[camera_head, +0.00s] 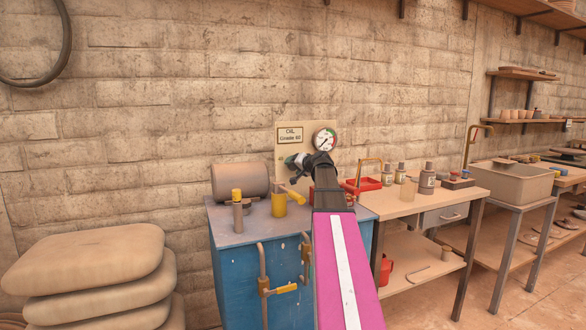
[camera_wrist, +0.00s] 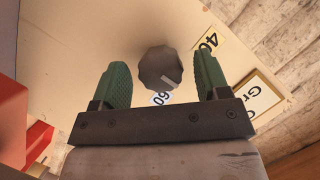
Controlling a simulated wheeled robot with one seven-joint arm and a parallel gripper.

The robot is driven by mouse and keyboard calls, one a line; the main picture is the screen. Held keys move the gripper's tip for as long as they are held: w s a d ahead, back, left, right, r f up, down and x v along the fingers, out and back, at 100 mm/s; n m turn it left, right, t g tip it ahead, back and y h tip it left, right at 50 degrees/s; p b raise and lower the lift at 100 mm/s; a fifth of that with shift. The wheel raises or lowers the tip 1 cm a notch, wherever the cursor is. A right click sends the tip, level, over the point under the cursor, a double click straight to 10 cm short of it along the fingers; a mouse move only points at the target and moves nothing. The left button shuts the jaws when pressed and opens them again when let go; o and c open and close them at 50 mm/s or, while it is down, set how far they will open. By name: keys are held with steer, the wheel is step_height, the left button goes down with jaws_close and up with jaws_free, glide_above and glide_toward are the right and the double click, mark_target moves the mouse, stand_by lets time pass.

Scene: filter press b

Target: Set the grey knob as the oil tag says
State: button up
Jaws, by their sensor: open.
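The oil tag (camera_head: 290,135) on the cream panel (camera_head: 309,132) reads "OIL Grade 60"; part of its edge shows in the wrist view (camera_wrist: 256,100). The grey faceted knob (camera_wrist: 160,66) is on the panel, with a "60" label (camera_wrist: 161,98) just below it and a "40" label (camera_wrist: 208,41) to its upper right. A pale mark shows on the knob's lower right side. My gripper (camera_wrist: 163,77) is open, one green finger on each side of the knob, with gaps visible on both sides. How deep the fingers reach is unclear. In the head view my gripper (camera_head: 294,163) hides the knob.
A round gauge (camera_head: 324,139) sits right of the tag. Below is a blue cabinet (camera_head: 235,262) with a grey cylinder (camera_head: 239,182) and yellow-handled valves (camera_head: 279,204). A red tray (camera_head: 363,186) and bottles (camera_head: 427,179) stand on the bench to the right.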

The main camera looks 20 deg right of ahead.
steer(key=shift+w+a+f, duration=0.2)
steer(key=shift+w, duration=0.35)
steer(key=c, duration=0.9)
steer(key=shift+c, duration=0.2)
steer(key=m+t+y, duration=0.1)
steer(key=m+y, duration=0.1)
steer(key=m, duration=0.2)
steer(key=m+t, duration=0.1)
steer(key=m, duration=0.1)
steer(key=m+t+y, duration=0.1)
steer(key=m, duration=0.2)
steer(key=shift+m, duration=0.3)
